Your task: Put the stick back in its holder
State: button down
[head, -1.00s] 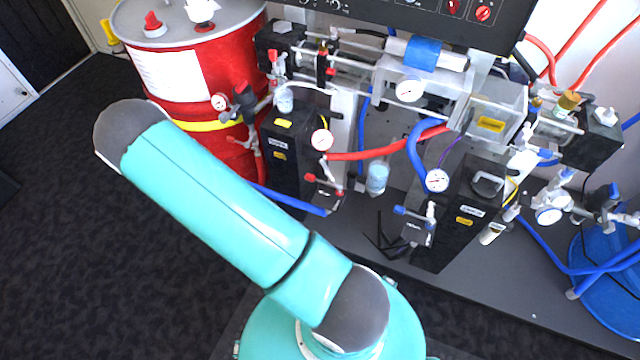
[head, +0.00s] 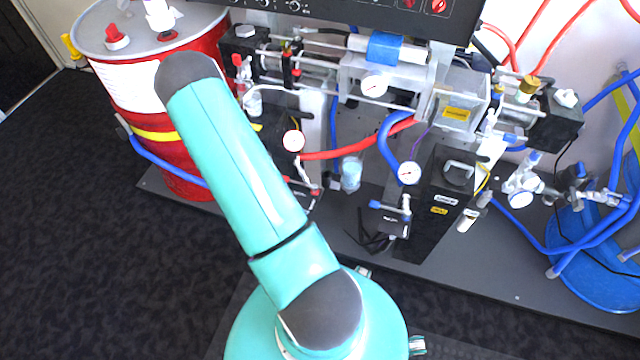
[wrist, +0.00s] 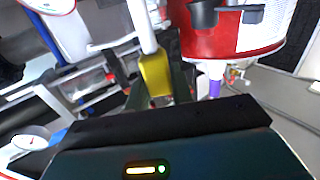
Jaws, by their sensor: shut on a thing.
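In the wrist view, my gripper (wrist: 160,92) is shut on a stick with a yellow end piece (wrist: 155,74) and a white shaft (wrist: 141,25). The yellow part sits between the dark fingers, and the shaft runs up and out of the top of the picture. The stick's far end is out of view. In the head view my teal arm shows, but the gripper and stick do not. I cannot pick out the stick's holder with certainty in either view.
A red drum (head: 165,140) stands at left and also shows in the wrist view (wrist: 225,32). The proportioner with its black pumps (head: 437,205), gauges and hoses fills the middle. A blue drum (head: 600,265) with hoses stands at right. The dark carpet (head: 70,250) at left is clear.

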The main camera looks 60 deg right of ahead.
jog(key=s+d+m+g+h, duration=0.2)
jog(key=s+d+m+g, duration=0.15)
jog(key=s+d, duration=0.45)
jog(key=s+d+m+g+h, duration=0.25)
jog(key=s+d+g, duration=0.3)
jog(key=s, duration=0.55)
notch_tip(320, 180, down, 10)
jog(key=shift+w+r+y, duration=0.25)
jog(key=shift+y, duration=0.1)
jog(key=shift+f, duration=0.15)
jog(key=shift+f, duration=0.2)
jog(key=c, duration=1.2)
grip_release()
jog(key=shift+r, duration=0.1)
